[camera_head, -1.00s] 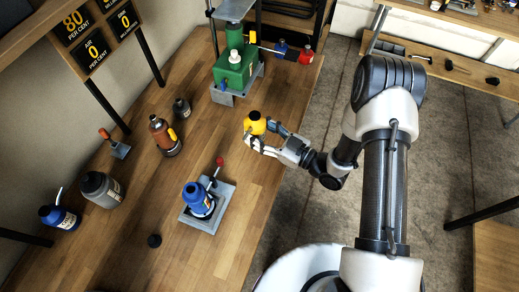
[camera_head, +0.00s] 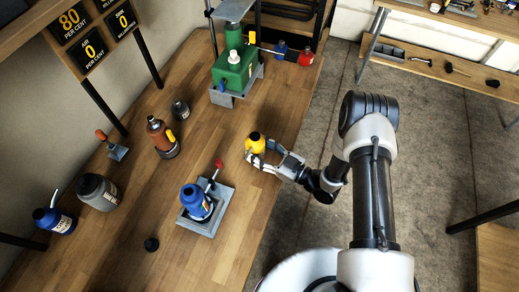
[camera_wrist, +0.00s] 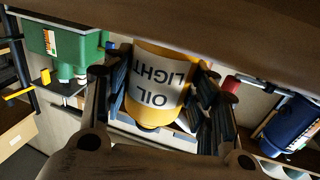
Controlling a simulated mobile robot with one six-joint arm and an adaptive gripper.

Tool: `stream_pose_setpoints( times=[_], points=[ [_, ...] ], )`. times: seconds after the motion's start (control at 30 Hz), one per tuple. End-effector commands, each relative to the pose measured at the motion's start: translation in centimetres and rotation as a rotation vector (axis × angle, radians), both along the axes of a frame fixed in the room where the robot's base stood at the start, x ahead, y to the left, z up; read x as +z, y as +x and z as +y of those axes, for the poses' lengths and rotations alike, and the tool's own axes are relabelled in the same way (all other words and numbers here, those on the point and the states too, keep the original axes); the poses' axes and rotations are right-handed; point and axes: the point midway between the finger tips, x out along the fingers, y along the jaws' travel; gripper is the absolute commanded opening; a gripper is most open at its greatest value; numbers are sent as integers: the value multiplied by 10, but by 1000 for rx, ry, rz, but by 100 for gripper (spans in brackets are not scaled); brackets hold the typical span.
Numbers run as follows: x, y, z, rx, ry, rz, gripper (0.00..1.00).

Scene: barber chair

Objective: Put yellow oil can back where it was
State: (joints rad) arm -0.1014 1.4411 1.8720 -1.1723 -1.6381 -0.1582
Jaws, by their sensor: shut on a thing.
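The yellow oil can (camera_head: 255,141) has a dark top and is over the right side of the wooden workbench in the head view. My gripper (camera_head: 259,158) is shut on it from the right. In the wrist view the yellow can (camera_wrist: 160,82) appears upside down with the label "LIGHT OIL", between the two dark fingers of my gripper (camera_wrist: 158,95). The can looks upright in the head view. I cannot tell whether its base touches the bench.
A green machine (camera_head: 234,68) stands behind the can, with blue (camera_head: 280,50) and red (camera_head: 306,57) containers to its right. An orange-brown bottle (camera_head: 161,137) stands further left. Bare bench (camera_head: 215,140) surrounds the can.

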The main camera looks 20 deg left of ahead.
Motion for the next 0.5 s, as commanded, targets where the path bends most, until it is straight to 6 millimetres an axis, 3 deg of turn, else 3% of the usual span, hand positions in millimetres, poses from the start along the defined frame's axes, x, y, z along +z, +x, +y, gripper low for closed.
stream_pose_setpoints(
  times=[0.1,0.13,0.4,0.5],
  points=[
    [-4,0,0,0,1,-1,10],
    [-4,0,0,0,0,0,54],
    [-3,0,0,0,0,0,72],
    [-3,0,0,0,0,0,73]
  ],
)
